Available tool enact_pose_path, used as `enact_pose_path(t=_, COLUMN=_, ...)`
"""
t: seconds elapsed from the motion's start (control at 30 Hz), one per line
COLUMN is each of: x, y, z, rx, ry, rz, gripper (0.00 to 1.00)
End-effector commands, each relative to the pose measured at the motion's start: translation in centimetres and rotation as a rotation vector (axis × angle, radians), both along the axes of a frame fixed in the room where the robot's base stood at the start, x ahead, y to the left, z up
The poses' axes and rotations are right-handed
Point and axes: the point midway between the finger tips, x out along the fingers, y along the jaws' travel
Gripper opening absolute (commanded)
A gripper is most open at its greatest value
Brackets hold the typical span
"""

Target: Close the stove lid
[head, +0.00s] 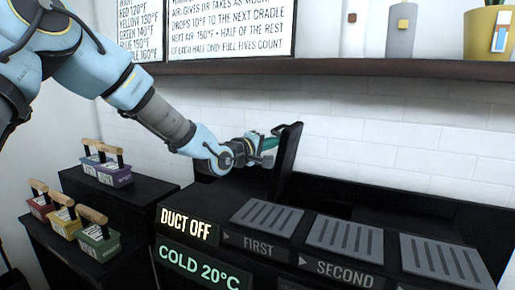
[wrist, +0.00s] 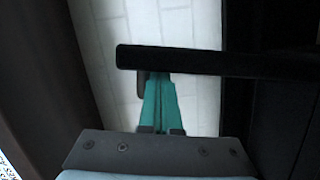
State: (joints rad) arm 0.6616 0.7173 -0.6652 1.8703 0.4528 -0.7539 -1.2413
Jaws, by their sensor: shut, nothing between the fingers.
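The stove lid (head: 287,160) is a black panel standing upright, open, at the left end of the black stove unit. A short dark bar juts from its top. My gripper (head: 273,141) has teal fingers and reaches in from the left to the lid's upper part. In the wrist view, my gripper (wrist: 160,80) is shut and empty, its fingertips at a black bar (wrist: 225,62) of the lid that crosses the picture. I cannot tell whether they touch it. The fingertips' far ends are partly hidden.
Grey slotted plates (head: 267,217) labelled FIRST and SECOND lie along the unit, with a third at the right. A lit DUCT OFF sign (head: 188,226) is in front. Coloured wooden-handled blocks (head: 97,235) stand on black steps at left. A dark shelf (head: 340,67) runs above.

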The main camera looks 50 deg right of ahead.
Motion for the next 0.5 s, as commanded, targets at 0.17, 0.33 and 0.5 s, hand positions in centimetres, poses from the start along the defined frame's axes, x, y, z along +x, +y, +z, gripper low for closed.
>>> enact_pose_path(t=0.17, x=-3.9, y=-0.9, z=-0.9, rx=0.042, ry=-0.164, rz=-0.006, gripper=0.00)
enact_pose_path(t=0.33, x=-7.0, y=-1.8, z=-1.9, rx=0.082, ry=-0.321, rz=-0.006, gripper=0.00)
enact_pose_path(t=0.5, x=-9.9, y=-2.5, z=-3.3, rx=0.123, ry=-0.474, rz=-0.006, gripper=0.00)
